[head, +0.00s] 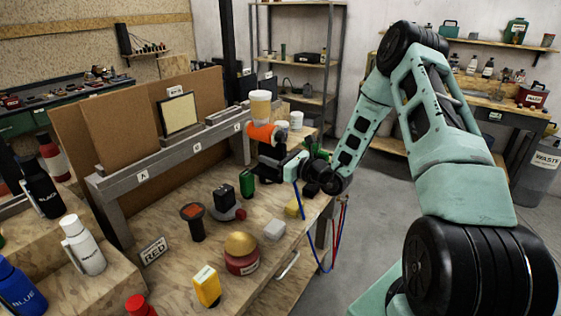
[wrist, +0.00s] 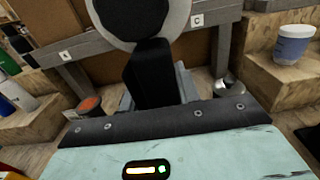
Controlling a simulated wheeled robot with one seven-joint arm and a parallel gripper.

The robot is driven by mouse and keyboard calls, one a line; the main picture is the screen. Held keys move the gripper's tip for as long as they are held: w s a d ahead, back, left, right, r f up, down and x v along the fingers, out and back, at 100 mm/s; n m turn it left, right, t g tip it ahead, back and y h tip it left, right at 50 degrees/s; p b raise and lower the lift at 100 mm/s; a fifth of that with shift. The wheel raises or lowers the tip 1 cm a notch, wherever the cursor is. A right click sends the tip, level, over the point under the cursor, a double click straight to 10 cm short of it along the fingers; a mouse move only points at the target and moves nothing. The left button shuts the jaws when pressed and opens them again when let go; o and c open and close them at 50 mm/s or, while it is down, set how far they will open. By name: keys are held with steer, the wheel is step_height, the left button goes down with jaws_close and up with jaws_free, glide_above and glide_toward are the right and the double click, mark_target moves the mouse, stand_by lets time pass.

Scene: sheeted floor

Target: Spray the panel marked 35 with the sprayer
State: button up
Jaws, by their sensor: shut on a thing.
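My gripper (head: 280,166) is shut on the black handle of the sprayer, to the right of the rail. The sprayer has an orange body (head: 263,133) and a pale cup with a tan top (head: 260,108). It is held upright above the bench near the rail mark C. In the wrist view the sprayer's dark handle (wrist: 150,75) stands between the fingers, below its round pale cup. A cream panel (head: 179,113) with a dark edge stands on the rail, left of the sprayer. The tag above it (head: 175,91) is too small to read.
The grey rail (head: 165,165) carries letter marks. A brown board (head: 75,140) stands behind it. Paint bottles (head: 82,245) stand at left.

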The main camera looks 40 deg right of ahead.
steer(key=s+a, duration=0.3)
steer(key=a, duration=0.6)
steer(key=s+a, duration=0.4)
steer(key=a, duration=0.5)
steer(key=shift+a, duration=0.25)
steer(key=shift+o, duration=0.4)
jaws_close()
steer(key=shift+d, duration=0.1)
steer(key=w+d, duration=0.2)
steer(key=d, duration=0.4)
steer(key=w+d+p, duration=0.1)
steer(key=w+d, duration=0.1)
steer(key=d, duration=0.4)
steer(key=w+d+p, duration=0.1)
steer(key=w+d, duration=0.1)
steer(key=d, duration=0.4)
steer(key=shift+w, duration=0.35)
steer(key=shift+w+d, duration=0.1)
steer(key=shift+d, duration=0.25)
steer(key=shift+r, duration=0.15)
